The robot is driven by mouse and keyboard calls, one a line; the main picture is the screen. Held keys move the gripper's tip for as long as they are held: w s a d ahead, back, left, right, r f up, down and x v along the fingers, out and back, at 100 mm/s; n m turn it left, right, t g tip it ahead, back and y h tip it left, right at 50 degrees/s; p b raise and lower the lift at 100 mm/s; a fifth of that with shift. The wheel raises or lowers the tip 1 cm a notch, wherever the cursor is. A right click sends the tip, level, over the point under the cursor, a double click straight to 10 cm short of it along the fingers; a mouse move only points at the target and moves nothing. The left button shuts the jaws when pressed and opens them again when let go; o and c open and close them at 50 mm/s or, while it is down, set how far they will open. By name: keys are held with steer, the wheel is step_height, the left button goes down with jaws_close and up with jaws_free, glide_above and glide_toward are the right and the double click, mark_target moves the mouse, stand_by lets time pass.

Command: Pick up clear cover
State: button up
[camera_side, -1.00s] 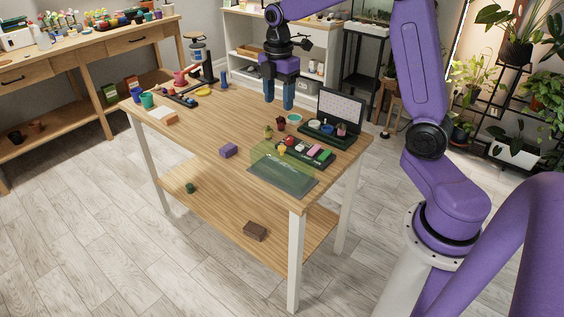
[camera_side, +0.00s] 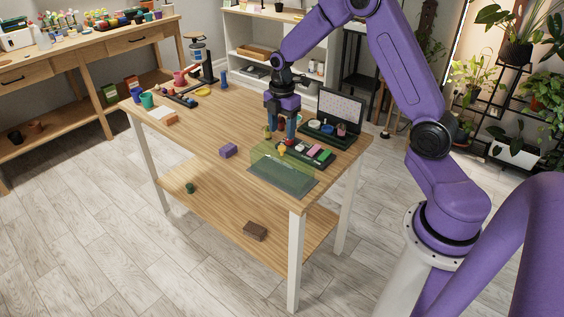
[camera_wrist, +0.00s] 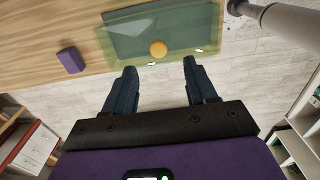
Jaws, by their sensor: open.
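The clear cover (camera_side: 268,170) is a see-through, green-tinted box with a small orange-yellow knob (camera_side: 282,149) on top. It stands near the table's front corner, over a dark grey-green mat (camera_side: 292,187). In the wrist view the cover (camera_wrist: 118,48) lies just beyond my fingertips, with the round orange knob (camera_wrist: 158,49) ahead of the gap between them. My gripper (camera_side: 279,138) points down above the back part of the cover, close to the knob. My gripper (camera_wrist: 160,68) is open and empty, its two dark blue fingers apart. Whether a finger touches the cover cannot be told.
A purple block (camera_side: 228,151) lies left of the cover. A dark green tray (camera_side: 316,155) with coloured pieces sits close on its right. Behind it stands an open case with a white grid lid (camera_side: 341,106). The table's middle left is clear.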

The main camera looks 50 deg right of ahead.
mark_target(282, 147)
steer(key=shift+w+d+f, duration=0.1)
steer(key=shift+f, duration=2.8)
jaws_close()
